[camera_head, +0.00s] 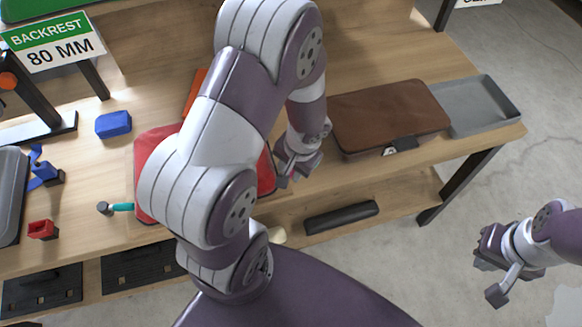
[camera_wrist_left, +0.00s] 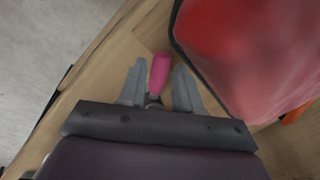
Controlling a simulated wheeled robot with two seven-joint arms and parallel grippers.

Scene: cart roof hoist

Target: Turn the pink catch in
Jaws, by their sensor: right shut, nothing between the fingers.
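The pink catch (camera_wrist_left: 159,72) shows in the left wrist view as a short rounded stub beside the red pad. My left gripper (camera_wrist_left: 159,88) has its two fingers apart, one on each side of the catch, with a narrow gap visible on both sides. In the head view my left gripper (camera_head: 295,172) hangs at the bench's front edge, right of the red pad (camera_head: 153,160). I cannot make out the catch in the head view. My right gripper (camera_head: 488,252) is shut and empty, out over the floor at the right.
A brown padded panel (camera_head: 390,112) and a grey tray (camera_head: 478,108) lie on the wooden bench at the right. A blue block (camera_head: 113,124), a teal-handled tool (camera_head: 122,207) and a red block (camera_head: 43,229) lie at the left. A dark bar (camera_head: 341,217) rests on the lower shelf.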

